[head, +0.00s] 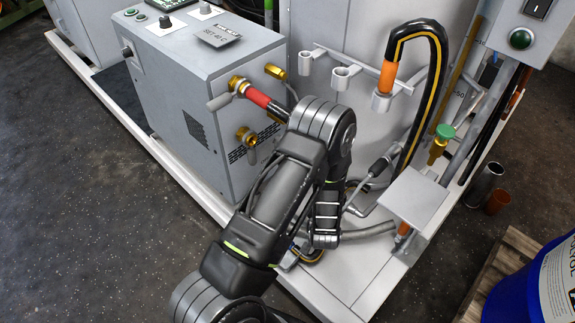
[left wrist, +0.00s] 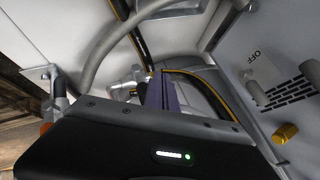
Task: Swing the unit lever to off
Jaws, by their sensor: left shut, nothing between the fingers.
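The grey unit (head: 205,90) stands at the left of the white platform in the head view. A grey lever handle (head: 252,157) hangs from a brass valve (head: 245,136) low on its side face. In the left wrist view the unit's face carries the word OFF (left wrist: 257,56), with a grey handle (left wrist: 258,92) beside it. My left gripper (left wrist: 160,92) is shut and empty, its purple fingers apart from the handle. In the head view my left arm reaches past the unit's right side, and its fingertips cannot be made out. My right gripper is not in view.
A red hose end (head: 258,97) joins an upper brass valve on the unit. A black and yellow hose (head: 440,75) hangs from a holder behind the arm. A grey bracket plate (head: 415,197) and a blue drum (head: 515,295) stand at the right.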

